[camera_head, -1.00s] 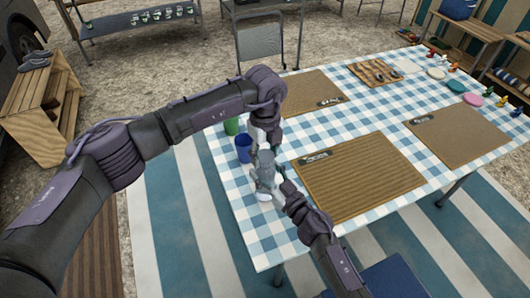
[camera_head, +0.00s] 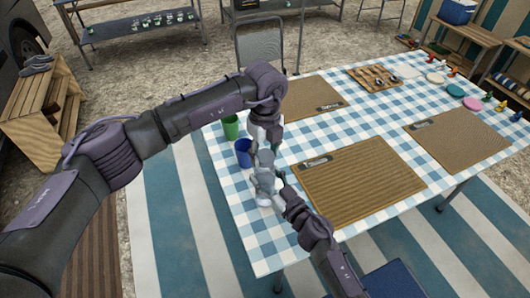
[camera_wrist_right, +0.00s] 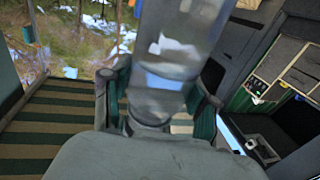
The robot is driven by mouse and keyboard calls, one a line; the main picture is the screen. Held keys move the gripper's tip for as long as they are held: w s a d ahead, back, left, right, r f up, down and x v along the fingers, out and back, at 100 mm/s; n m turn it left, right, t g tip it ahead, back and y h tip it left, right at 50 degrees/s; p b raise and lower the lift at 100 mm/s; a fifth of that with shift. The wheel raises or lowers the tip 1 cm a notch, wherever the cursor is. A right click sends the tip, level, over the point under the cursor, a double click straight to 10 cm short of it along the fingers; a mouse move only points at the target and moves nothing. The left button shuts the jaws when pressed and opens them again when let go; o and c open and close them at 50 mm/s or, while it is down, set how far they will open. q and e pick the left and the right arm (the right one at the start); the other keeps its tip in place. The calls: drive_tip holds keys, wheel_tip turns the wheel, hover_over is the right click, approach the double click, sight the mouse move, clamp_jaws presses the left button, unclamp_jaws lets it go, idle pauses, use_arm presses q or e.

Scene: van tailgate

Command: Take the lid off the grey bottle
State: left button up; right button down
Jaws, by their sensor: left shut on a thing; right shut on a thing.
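The grey bottle (camera_head: 264,183) is near the left edge of the checked table, between my two grippers. It also fills the upper middle of the right wrist view (camera_wrist_right: 172,72) as a translucent grey body. My right gripper (camera_head: 280,188) is shut on the bottle from the lower right. Its fingers stand on either side of the bottle in the wrist view (camera_wrist_right: 158,105). My left gripper (camera_head: 265,157) comes down from above and is shut at the bottle's top end. The lid is hidden by the left fingers, so I cannot tell whether it is still seated.
A blue cup (camera_head: 243,152) and a green cup (camera_head: 231,127) stand close to the left of the grippers. Brown placemats (camera_head: 360,178) with cutlery lie to the right.

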sight(265, 156)
use_arm(q)
drive_tip(key=shift+r, duration=2)
use_arm(e)
drive_tip(key=shift+c, duration=1.2)
unclamp_jaws()
